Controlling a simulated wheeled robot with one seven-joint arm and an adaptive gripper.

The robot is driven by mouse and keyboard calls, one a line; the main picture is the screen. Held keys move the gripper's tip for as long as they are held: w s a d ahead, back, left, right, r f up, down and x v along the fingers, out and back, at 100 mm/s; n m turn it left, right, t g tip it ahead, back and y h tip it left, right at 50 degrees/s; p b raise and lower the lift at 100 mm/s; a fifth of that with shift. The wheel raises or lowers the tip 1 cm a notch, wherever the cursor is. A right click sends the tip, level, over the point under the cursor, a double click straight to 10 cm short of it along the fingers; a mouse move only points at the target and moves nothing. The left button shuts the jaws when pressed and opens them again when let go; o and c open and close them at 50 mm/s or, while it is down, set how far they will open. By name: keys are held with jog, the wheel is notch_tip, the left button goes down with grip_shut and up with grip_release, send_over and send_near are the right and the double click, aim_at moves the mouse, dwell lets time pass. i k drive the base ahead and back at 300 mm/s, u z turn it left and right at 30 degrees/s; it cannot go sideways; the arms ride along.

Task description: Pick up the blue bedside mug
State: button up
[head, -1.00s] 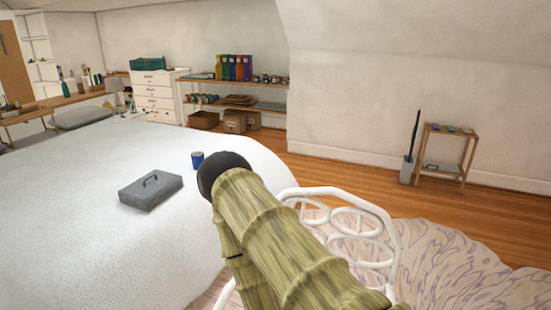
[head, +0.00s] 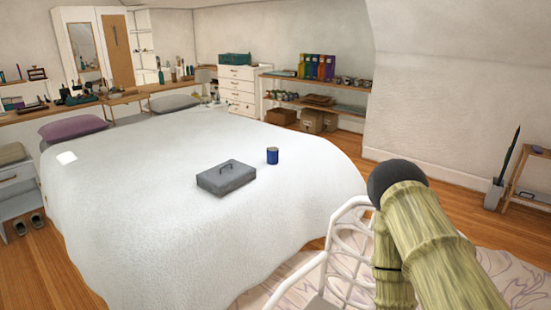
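The blue mug (head: 272,156) stands upright on the white bed (head: 130,215), near its right side. Just left of it, apart from it, lies a grey box (head: 226,178) with a handle on its lid. The mug is in full view, with nothing in front of it. My gripper is not in view; only a part of my arm shows at the lower right, well short of the mug.
A white openwork frame (head: 340,262) stands on the patterned rug (head: 285,285) before the bed's right end. Shelves (head: 330,107) and a white drawer unit (head: 238,90) stand behind. A purple pillow (head: 74,129) lies at the bed's far left.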

aim_at(272, 153)
jog(key=u, duration=2.45)
jog(key=k, duration=1.7)
jog(key=z, duration=3.65)
jog(key=i, duration=2.3)
jog(key=u, duration=0.05)
